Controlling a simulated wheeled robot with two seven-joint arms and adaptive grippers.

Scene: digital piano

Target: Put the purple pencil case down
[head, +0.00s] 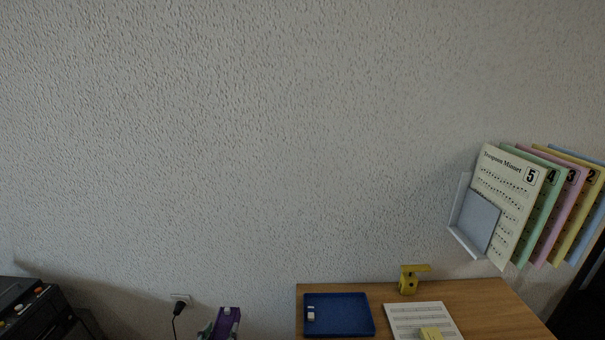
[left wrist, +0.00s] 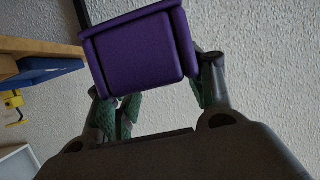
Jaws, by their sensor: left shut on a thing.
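The purple pencil case (left wrist: 138,52) is between the fingers of my left gripper (left wrist: 160,98) in the left wrist view. The green-padded fingers are shut on it, one on each side. In the head view the purple pencil case (head: 228,322) shows at the bottom edge, left of the wooden desk, with part of my left gripper (head: 206,330) beside it. It is held in front of the wall, and its lower part is cut off by the frame. My right gripper is in neither view.
The wooden desk (head: 470,293) holds a blue tray (head: 350,318) with a small white item, a yellow object (head: 408,282) and a music sheet (head: 405,315) with a yellow block. A wall rack (head: 462,225) holds coloured sheets. A dark device (head: 30,310) stands lower left.

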